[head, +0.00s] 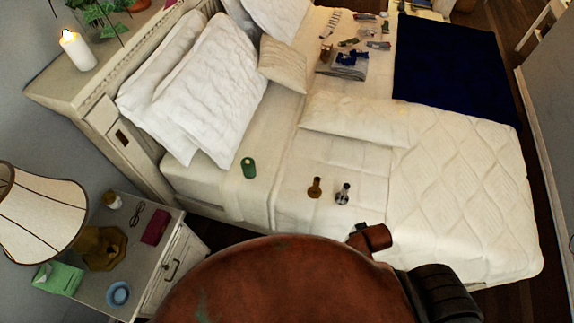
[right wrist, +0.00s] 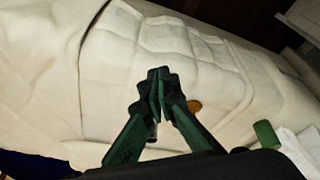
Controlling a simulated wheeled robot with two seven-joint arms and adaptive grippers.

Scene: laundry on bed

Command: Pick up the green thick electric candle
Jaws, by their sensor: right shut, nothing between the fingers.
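The green thick candle (head: 248,169) stands on the bed's white bedding, near the side edge and below the pillows in the head view. In the right wrist view, the green candle (right wrist: 266,134) is at the lower right, beside white cloth. My right gripper (right wrist: 160,82) is shut and empty over the bedding. In that view the candle is to the right of the fingers, clearly apart from them. My left gripper is not in view.
A brass-coloured item (head: 315,187) and a silver item (head: 343,194) stand on the bed right of the candle. White pillows (head: 212,88) lie above it. A nightstand (head: 187,255) with a lamp (head: 38,215) is at lower left. A lit white candle (head: 78,52) stands on the headboard ledge.

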